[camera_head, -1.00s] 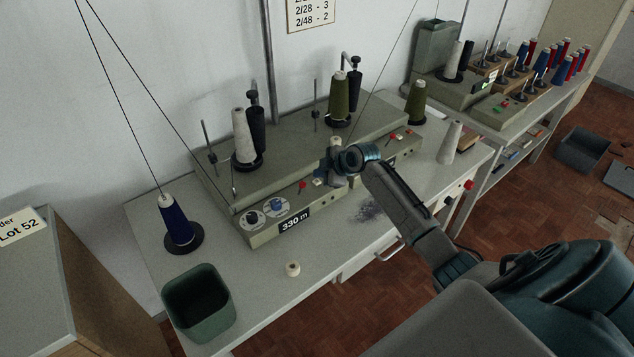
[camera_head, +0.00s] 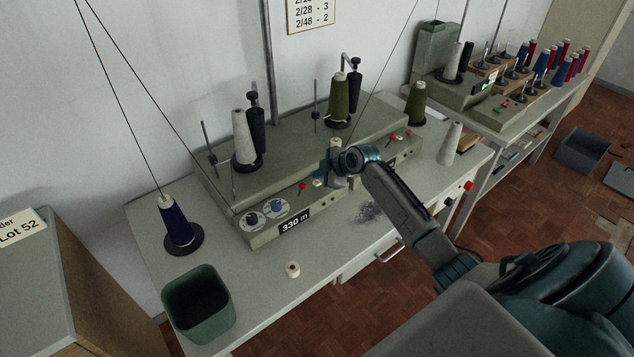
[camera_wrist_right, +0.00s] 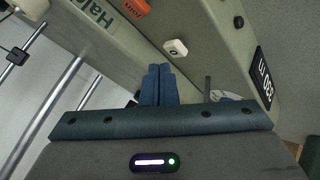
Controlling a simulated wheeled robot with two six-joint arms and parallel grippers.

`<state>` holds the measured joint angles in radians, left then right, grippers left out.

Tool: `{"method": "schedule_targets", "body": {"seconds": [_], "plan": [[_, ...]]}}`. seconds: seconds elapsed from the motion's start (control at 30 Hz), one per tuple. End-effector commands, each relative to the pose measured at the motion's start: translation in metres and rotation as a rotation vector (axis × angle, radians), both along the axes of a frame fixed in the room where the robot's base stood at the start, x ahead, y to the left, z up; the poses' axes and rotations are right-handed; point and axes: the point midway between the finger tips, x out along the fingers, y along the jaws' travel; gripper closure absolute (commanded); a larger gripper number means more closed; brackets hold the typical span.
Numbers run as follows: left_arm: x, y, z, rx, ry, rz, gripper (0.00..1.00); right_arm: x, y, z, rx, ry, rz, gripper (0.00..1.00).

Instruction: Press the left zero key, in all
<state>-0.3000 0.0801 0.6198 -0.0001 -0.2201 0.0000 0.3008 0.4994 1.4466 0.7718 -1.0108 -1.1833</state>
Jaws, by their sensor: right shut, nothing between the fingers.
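The left winder head on the table has a display reading 330 m (camera_head: 294,223) on its front. A small white key with a dark zero-like mark (camera_wrist_right: 175,47) sits on the panel in the right wrist view. It also shows in the head view as a small pale block (camera_head: 318,183), just left of my right gripper (camera_head: 329,180). In the wrist view the blue fingers of my right gripper (camera_wrist_right: 159,72) are together and empty. Their tips appear just short of the key in the picture; I cannot tell whether they touch it. My left gripper is in no view.
An olive cone (camera_head: 340,100) and a white cone (camera_head: 243,137) stand on the machine. A green bin (camera_head: 199,300) and a small spool (camera_head: 292,269) are at the table's front left. Thread fluff (camera_head: 369,211) lies near my arm.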

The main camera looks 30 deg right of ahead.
Motion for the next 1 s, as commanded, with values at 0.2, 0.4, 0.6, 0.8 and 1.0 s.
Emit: {"method": "schedule_targets", "body": {"seconds": [0.2,0.4,0.6,0.8,1.0], "plan": [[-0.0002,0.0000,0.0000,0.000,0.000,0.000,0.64,0.0000,0.0000,0.0000,0.000,0.000,0.000,1.00],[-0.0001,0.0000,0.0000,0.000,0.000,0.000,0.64,0.0000,0.0000,0.0000,0.000,0.000,0.000,1.00],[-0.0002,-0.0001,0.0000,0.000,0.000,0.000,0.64,0.0000,0.0000,0.0000,0.000,0.000,0.000,1.00],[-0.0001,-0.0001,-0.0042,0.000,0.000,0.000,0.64,-0.0001,0.0000,-0.0051,0.000,0.000,0.000,1.00],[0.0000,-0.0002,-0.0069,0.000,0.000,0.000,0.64,0.0000,0.0001,-0.0088,0.000,0.000,0.000,1.00]]}}
